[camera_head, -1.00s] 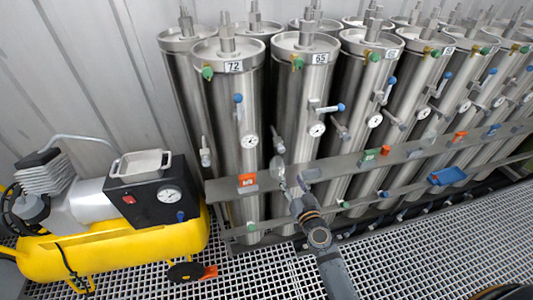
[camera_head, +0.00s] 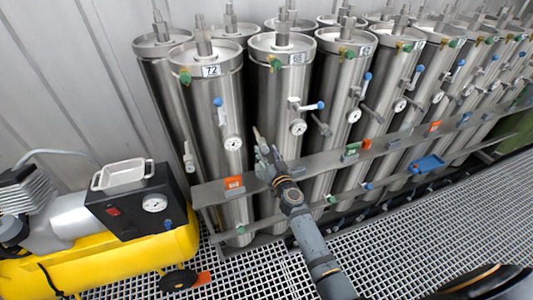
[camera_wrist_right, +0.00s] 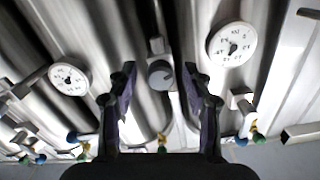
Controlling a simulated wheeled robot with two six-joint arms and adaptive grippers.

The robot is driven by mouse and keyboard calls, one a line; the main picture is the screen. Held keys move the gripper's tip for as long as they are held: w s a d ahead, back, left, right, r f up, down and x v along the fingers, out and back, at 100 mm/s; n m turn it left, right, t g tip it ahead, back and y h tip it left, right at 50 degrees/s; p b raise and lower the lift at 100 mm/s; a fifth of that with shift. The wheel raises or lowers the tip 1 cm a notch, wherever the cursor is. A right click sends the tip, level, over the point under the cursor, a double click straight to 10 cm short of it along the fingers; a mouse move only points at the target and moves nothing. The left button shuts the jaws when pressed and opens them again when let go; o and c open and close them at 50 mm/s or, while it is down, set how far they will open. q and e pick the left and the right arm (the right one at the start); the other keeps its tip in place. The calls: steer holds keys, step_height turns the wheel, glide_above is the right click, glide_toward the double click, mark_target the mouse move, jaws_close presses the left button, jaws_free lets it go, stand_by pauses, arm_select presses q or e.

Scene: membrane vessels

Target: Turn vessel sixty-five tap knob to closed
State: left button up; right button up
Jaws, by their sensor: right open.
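Vessel sixty-five (camera_head: 278,85) is a tall steel cylinder with a "65" label near its top. My right gripper (camera_head: 262,142) is low in front of this vessel, left of and below the gauge. In the wrist view, my right gripper (camera_wrist_right: 160,88) is open. A round grey knob (camera_wrist_right: 160,73) shows between its fingertips, with gaps on both sides. I cannot tell from this view which vessel that knob belongs to. My left gripper is not in view.
Vessel 72 (camera_head: 208,110) stands left, and more vessels stand right. A steel rail (camera_head: 265,180) with coloured clips crosses the vessels. A yellow compressor (camera_head: 120,260) stands at the lower left.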

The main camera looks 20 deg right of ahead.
jaws_close()
stand_by(0.3)
steer(key=m, duration=0.5)
steer(key=shift+m, duration=0.4)
steer(key=m, duration=1.5)
steer(key=shift+f+m, duration=0.1)
steer(key=shift+m, duration=0.6)
